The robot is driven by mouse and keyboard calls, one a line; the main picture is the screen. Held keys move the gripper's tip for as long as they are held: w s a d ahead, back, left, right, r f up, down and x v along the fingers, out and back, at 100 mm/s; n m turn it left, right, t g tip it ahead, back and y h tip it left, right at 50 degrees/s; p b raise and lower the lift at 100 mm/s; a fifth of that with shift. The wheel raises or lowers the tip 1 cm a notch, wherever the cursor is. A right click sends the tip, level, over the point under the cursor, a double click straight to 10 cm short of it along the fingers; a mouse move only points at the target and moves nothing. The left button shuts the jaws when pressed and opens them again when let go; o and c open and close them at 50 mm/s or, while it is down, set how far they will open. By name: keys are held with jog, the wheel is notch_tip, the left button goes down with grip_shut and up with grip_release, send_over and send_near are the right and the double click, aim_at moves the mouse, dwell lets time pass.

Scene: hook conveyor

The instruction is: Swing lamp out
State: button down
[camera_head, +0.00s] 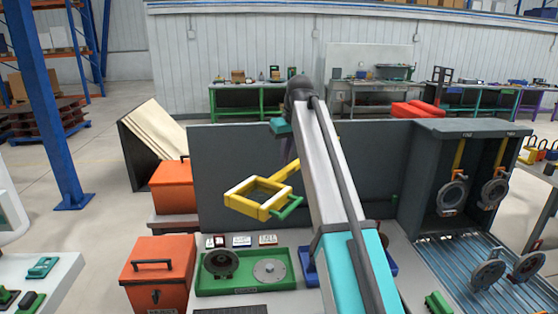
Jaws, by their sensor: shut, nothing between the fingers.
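A yellow square frame (262,198), which looks like the lamp head, stands out from the dark grey panel at the middle of the view. It has a pale strip along one side, a green handle (287,208) at its right corner and a short yellow arm running up to the right. My arm rises from the lower right and passes in front of the panel, just right of the frame. My gripper (289,150) is shut and empty above the yellow arm, partly hidden by my arm. I cannot tell whether it touches the lamp's arm.
Below the lamp, a green tray (245,292) holds two round parts. Orange boxes (160,270) stand at left. A dark cabinet (470,140) with round parts on yellow hooks stands at right, above a ribbed conveyor (460,262). The space left of the yellow frame, before the panel, is clear.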

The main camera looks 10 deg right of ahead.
jog(key=v, duration=0.1)
jog(key=p+v, duration=0.1)
jog(key=v, duration=0.2)
jog(key=shift+w+r+p, duration=0.2)
jog(key=shift+r+p, duration=0.15)
jog(key=shift+r, duration=0.15)
jog(key=shift+v, duration=1.2)
jog(key=shift+w+d, duration=0.1)
jog(key=shift+w, duration=0.15)
jog(key=shift+s, duration=0.1)
